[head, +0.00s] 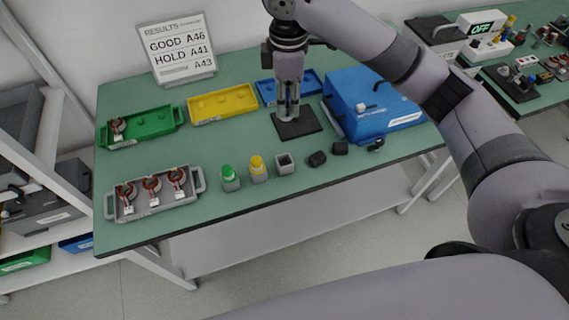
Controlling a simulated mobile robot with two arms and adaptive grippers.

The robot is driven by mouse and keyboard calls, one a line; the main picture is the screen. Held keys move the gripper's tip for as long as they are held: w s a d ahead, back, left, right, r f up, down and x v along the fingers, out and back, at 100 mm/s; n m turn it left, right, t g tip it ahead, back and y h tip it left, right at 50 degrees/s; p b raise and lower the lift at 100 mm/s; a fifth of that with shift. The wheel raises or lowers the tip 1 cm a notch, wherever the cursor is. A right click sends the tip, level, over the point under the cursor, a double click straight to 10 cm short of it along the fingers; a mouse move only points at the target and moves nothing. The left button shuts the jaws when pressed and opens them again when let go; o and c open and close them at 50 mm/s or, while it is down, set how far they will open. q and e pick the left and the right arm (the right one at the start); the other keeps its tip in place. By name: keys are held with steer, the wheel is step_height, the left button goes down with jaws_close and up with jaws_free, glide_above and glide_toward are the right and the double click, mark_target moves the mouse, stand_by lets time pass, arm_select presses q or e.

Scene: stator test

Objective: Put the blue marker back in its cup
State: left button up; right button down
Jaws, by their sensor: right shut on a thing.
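My right gripper (289,110) points down over a small black pad (309,124) on the green table. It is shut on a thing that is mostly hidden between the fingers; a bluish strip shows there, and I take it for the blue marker. No other blue marker is in view. A small grey cup (285,164) stands near the table's front edge with a dark, empty opening. Beside it stand a cup with a yellow-topped marker (257,165) and a cup with a green-topped marker (229,174). My left gripper is out of view.
Green (143,127), yellow (223,104) and blue (266,95) trays line the back. A grey tray (153,211) holds red-wound parts at front left. A blue test box (377,111) stands right of the pad.

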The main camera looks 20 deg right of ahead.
mark_target(285, 121)
steer(key=shift+w+a+r+n, duration=0.15)
steer(key=shift+w+n, duration=0.15)
steer(key=shift+n, duration=0.4)
step_height(285, 121, down, 19)
steer(key=p, duration=0.2)
steer(key=shift+f+p, duration=0.2)
steer(key=shift+p, duration=0.15)
steer(key=shift+f, duration=0.25)
steer(key=shift+f, duration=0.1)
steer(key=shift+f, duration=0.25)
steer(key=c, duration=1.3)
jaws_free()
steer(key=shift+c, duration=0.2)
steer(key=shift+r, duration=0.35)
step_height(285, 121, up, 12)
steer(key=shift+r+b, duration=0.1)
steer(key=shift+b, duration=0.8)
